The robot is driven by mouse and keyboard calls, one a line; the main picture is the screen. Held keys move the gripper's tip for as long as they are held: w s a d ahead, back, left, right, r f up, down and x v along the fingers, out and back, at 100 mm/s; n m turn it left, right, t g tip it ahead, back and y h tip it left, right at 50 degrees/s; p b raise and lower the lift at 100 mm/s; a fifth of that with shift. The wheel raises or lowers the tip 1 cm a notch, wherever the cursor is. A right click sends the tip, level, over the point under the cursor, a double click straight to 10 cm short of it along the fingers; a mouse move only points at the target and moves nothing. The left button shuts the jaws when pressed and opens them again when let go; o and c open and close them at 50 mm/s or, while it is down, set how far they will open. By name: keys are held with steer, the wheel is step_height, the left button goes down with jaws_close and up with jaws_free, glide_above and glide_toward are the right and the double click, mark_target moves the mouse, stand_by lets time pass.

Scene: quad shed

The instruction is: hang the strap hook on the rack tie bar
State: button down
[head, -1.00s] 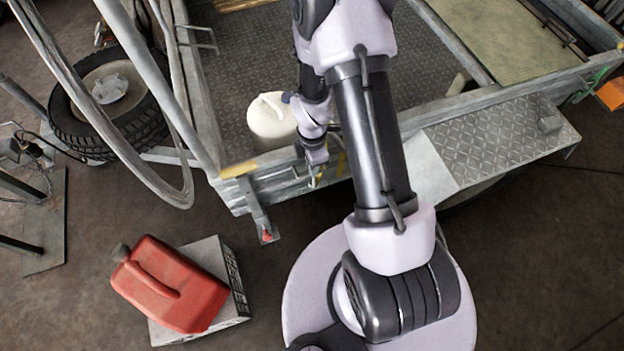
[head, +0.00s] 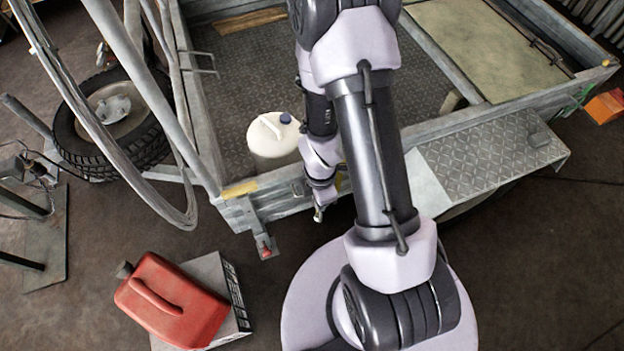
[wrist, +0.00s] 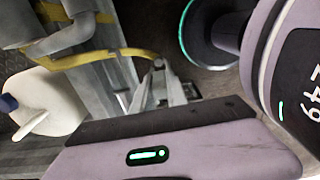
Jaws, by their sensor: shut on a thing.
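My gripper (head: 319,212) is just in front of the grey trailer's near edge in the head view. In the wrist view its jaws (wrist: 163,92) are shut on the strap hook (wrist: 157,66), a small metal piece at the end of a yellow strap (wrist: 95,58). The strap runs left past grey metal frame parts. The hook's own shape is mostly hidden by the jaws. I cannot tell for sure which bar is the rack tie bar; grey tubes (wrist: 62,38) show at the upper left of the wrist view.
A white jug (head: 268,150) with a blue cap stands in the trailer corner (head: 240,189). A red fuel can (head: 172,300) lies on a box (head: 236,292) at lower left. A tyre (head: 112,120) and curved grey tubes (head: 150,185) are at left.

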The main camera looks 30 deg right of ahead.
steer(key=s+a+p, duration=0.1)
steer(key=s+p, duration=0.6)
steer(key=s, duration=0.1)
steer(key=shift+s+a+r, duration=0.15)
steer(key=shift+r, duration=0.25)
steer(key=shift+f, duration=0.1)
